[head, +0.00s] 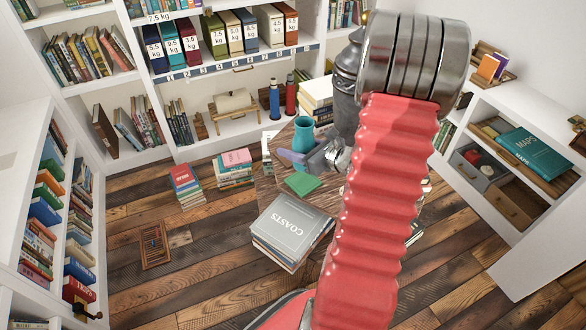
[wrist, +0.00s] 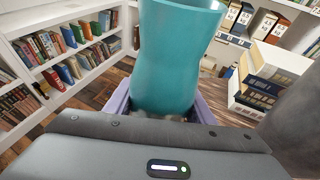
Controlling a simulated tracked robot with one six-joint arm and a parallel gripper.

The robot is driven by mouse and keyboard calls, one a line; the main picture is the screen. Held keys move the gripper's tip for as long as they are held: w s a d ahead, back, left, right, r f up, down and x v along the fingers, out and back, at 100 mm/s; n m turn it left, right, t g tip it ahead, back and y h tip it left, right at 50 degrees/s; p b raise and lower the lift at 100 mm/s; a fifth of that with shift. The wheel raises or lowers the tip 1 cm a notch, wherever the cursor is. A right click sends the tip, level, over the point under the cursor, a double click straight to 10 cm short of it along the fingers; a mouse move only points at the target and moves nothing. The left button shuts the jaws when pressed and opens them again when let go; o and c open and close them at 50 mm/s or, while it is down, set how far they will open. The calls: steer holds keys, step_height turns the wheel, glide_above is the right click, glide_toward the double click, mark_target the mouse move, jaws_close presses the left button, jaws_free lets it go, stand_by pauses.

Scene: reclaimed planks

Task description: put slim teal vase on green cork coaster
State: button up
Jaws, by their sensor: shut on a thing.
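The slim teal vase (head: 303,132) is upright in the head view, behind the green cork coaster and slightly apart from it in the picture. My gripper (head: 300,158) is shut on the vase, its purple fingers on either side of the lower part. The vase (wrist: 175,55) fills the middle of the wrist view, with my gripper (wrist: 165,108) around its base. The green cork coaster (head: 302,183) lies flat on the wooden table (head: 265,190), in front of my gripper. The coaster is not visible in the wrist view. I cannot tell whether the vase touches the table.
A pile of books topped by a grey COASTS book (head: 292,228) stands in front of the coaster. My red arm hides much of the right side.

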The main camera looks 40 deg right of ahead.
steer(key=shift+f, duration=1.5)
steer(key=shift+f, duration=2.05)
steer(key=shift+f, duration=0.1)
steer(key=o, duration=1.3)
steer(key=shift+c, duration=0.2)
